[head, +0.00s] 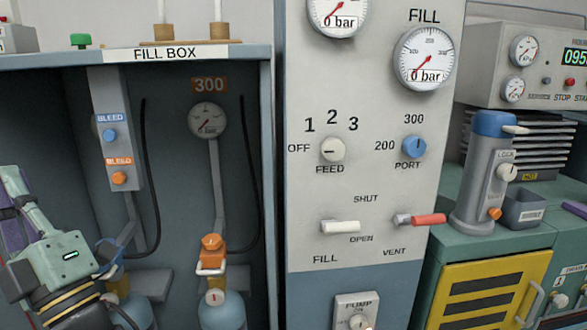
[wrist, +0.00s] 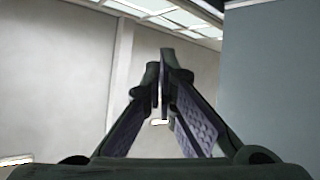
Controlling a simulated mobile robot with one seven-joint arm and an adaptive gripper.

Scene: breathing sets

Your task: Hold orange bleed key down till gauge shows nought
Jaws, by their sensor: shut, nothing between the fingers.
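The orange bleed key (head: 119,178) is a round knob under an orange BLEED label on a grey panel inside the fill box. A blue bleed key (head: 110,135) sits above it. The gauge (head: 207,120) under the orange 300 plate hangs to the right on the back wall; its red needle points to the lower left and its small readout is hard to read. My gripper (head: 14,178) is at the far left of the head view, fingers pointing up, apart from the key. In the wrist view my gripper (wrist: 165,75) has its fingertips together with nothing between them.
A cylinder with an orange valve (head: 211,248) stands in the fill box. The control panel (head: 375,175) with FEED and PORT knobs and FILL and VENT levers stands to the right. The box's side edge (head: 267,200) borders it. Black hoses hang inside the box.

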